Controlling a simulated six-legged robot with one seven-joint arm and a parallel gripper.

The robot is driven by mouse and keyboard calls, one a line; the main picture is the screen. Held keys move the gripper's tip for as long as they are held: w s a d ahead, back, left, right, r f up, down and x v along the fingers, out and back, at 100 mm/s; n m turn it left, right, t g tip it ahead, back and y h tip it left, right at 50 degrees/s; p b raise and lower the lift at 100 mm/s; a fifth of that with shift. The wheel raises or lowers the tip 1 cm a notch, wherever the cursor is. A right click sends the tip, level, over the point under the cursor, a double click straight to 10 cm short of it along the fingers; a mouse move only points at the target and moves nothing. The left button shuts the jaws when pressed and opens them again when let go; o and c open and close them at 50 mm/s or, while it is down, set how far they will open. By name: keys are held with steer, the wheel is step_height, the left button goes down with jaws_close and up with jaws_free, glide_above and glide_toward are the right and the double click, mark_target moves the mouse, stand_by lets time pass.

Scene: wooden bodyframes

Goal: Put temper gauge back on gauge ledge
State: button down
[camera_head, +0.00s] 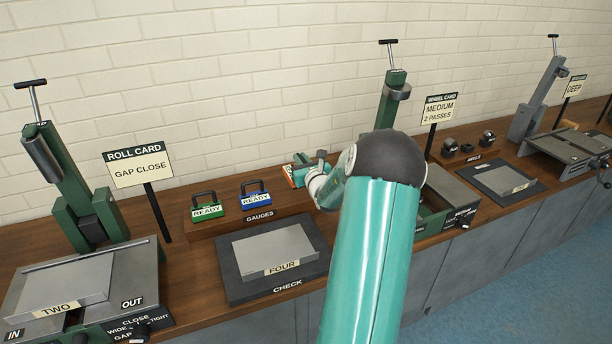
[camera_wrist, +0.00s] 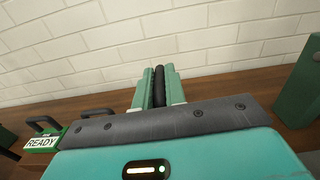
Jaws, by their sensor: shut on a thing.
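The wooden gauge ledge (camera_head: 209,228), labelled GAUGES, stands against the wall at centre left. A green gauge (camera_head: 207,212) and a blue gauge (camera_head: 257,201), both marked READY, sit upright on it. My gripper (camera_head: 308,162) is at the ledge's right end, partly hidden by my arm. An orange-edged gauge (camera_head: 289,176) shows beside the fingers; its label cannot be read. In the wrist view my gripper (camera_wrist: 160,80) is shut on a black handle (camera_wrist: 159,90). The held gauge's body is hidden there, and I cannot tell whether it touches the ledge.
A dark CHECK pad (camera_head: 230,285) with plate FOUR (camera_head: 275,248) lies in front of the ledge. A roll machine (camera_head: 75,225) and ROLL CARD sign (camera_head: 138,165) stand left. Another machine (camera_head: 450,205) and WHEEL CARD sign (camera_head: 440,108) are right of my arm.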

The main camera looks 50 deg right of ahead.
steer(key=shift+w+d+f, duration=0.25)
steer(key=shift+d+f, duration=0.4)
steer(key=shift+f, duration=0.7)
steer(key=shift+w+d+f, duration=0.25)
steer(key=shift+d+f, duration=0.4)
steer(key=shift+f, duration=0.75)
steer(key=shift+w+d+f, duration=0.25)
steer(key=shift+d+f, duration=0.4)
steer(key=shift+f, duration=0.7)
steer(key=shift+f, duration=0.1)
steer(key=c, duration=1.5)
jaws_free()
steer(key=shift+o, duration=0.2)
